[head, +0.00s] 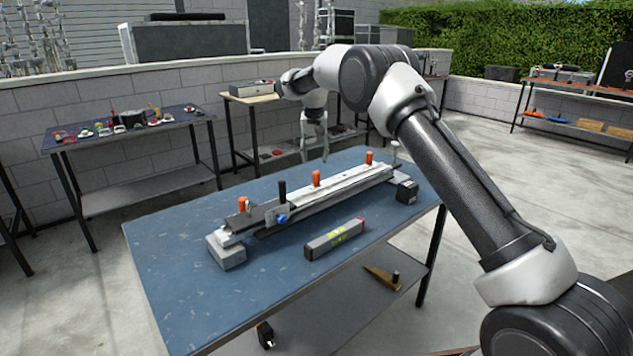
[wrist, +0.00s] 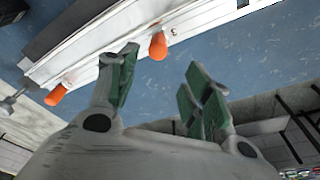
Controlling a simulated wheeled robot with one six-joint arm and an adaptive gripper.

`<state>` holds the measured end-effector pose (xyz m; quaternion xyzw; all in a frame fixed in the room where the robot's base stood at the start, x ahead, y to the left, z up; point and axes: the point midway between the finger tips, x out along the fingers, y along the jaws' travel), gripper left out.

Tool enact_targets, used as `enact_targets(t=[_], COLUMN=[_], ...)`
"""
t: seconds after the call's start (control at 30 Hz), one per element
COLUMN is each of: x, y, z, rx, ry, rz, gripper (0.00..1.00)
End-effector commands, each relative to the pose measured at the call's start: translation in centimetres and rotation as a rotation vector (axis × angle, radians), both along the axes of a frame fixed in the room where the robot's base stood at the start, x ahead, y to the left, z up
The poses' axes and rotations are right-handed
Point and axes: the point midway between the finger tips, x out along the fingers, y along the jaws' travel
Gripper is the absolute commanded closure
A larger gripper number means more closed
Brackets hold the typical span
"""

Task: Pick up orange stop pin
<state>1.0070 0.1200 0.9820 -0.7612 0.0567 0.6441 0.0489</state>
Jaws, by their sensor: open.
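Three orange pins stand along a pale metal rail fixture (head: 345,186) on a blue table: a near-left pin (head: 242,203), a middle pin (head: 316,177) and a far-right pin (head: 369,157). In the wrist view, one orange pin (wrist: 158,46) shows just beyond the fingertips, nearer the left finger. Another orange pin (wrist: 55,95) shows outside the left finger. My gripper (head: 315,156) hangs pointing down at the rail's far side, near the middle pin. Its green-padded fingers (wrist: 162,62) are apart with nothing between them. I cannot tell which pins the wrist view shows.
On the fixture are a black handle (head: 282,190) and a blue knob (head: 282,218). A grey level (head: 335,238) lies in front of it, and a black block (head: 407,192) sits at its right end. Side tables (head: 130,133) stand behind. The table's left part is clear.

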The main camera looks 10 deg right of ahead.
Motion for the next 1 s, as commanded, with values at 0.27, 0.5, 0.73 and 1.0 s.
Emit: enact_targets(t=[0.27,0.5,0.73,1.0], x=[-0.1,0.0,0.4,0.4], y=[-0.3,-0.6,-0.7,-0.7], z=[-3.2,-6.0,-8.4,-8.4], rx=[0.001,0.001,0.0,0.001], ry=[0.017,0.017,0.015,0.015], rz=[-0.044,-0.043,-0.043,-0.042], gripper=[0.51,0.51,0.51,0.72])
